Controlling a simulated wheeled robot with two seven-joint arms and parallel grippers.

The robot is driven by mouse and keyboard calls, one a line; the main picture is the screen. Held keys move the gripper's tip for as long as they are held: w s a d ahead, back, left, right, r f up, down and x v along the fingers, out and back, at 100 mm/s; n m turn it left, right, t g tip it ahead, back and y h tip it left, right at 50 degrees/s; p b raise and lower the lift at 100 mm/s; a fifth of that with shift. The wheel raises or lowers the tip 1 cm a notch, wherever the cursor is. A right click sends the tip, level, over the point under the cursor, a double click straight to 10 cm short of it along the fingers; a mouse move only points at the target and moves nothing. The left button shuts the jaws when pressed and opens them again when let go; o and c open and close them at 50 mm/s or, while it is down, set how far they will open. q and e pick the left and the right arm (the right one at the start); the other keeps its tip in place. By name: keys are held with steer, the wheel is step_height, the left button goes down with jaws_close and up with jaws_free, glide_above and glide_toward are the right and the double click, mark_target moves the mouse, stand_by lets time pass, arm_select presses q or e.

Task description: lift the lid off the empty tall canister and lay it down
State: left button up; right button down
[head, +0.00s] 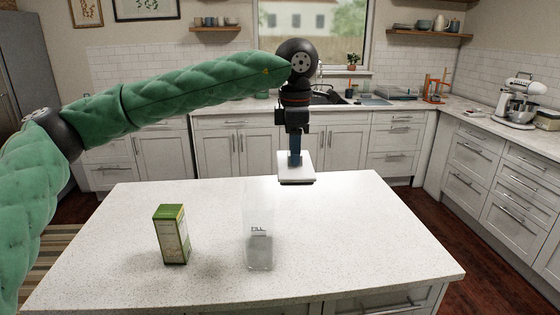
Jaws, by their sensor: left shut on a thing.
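A clear tall canister (259,245) stands upright on the white island counter. Its top is open, and a small dark label shows on its front. My left gripper (295,160) points down and is shut on a white square lid (296,173) with a dark lower edge. The lid is apart from the canister, up and to the right of it in the head view, and looks level. It shows against the counter's far edge; its exact height is hard to tell. My right gripper is not in view.
A green and cream carton (172,234) stands to the left of the canister on the island counter (370,235). The counter's right side is clear. A sink and a stand mixer (519,100) are on the back and right counters.

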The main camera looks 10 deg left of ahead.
arm_select(q)
steer(key=shift+s+d+r, duration=0.25)
steer(key=shift+d+r, duration=0.35)
steer(key=shift+d, duration=0.25)
steer(key=shift+r, duration=1.6)
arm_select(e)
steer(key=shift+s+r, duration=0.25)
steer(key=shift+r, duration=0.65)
